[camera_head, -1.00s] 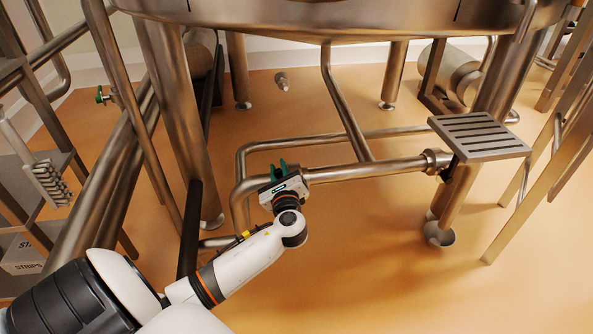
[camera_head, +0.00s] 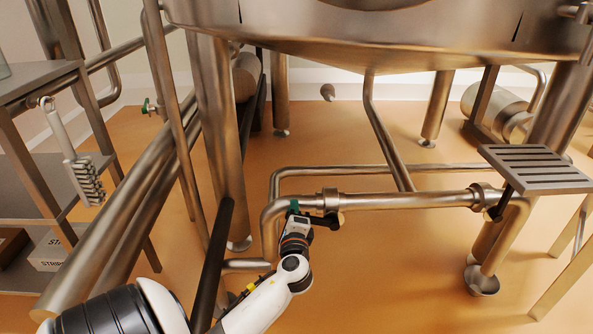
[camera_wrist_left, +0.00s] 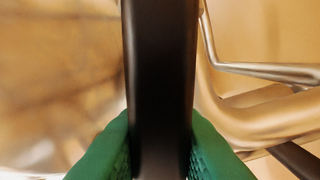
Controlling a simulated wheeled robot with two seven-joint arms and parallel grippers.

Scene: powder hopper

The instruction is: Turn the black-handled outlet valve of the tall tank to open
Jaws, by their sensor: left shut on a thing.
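The tall tank (camera_head: 400,45) stands on metal legs across the top of the head view. A valve body (camera_head: 330,198) sits in the horizontal pipe below it, and a short dark part of its black handle (camera_head: 330,219) shows under the pipe. My left gripper (camera_head: 294,207), with green fingers, is at the pipe just left of the valve. In the left wrist view the black handle (camera_wrist_left: 160,80) runs upright between the two green fingers, which are shut on it. The handle's far end is out of that view. My right gripper is not in view.
A slotted step plate (camera_head: 537,169) is at the right, with another dark-handled fitting (camera_head: 495,211) beside it. A shelf rack with a hanging brush (camera_head: 84,180) stands at the left. Thick slanting pipes (camera_head: 130,215) and tank legs (camera_head: 219,130) flank my arm.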

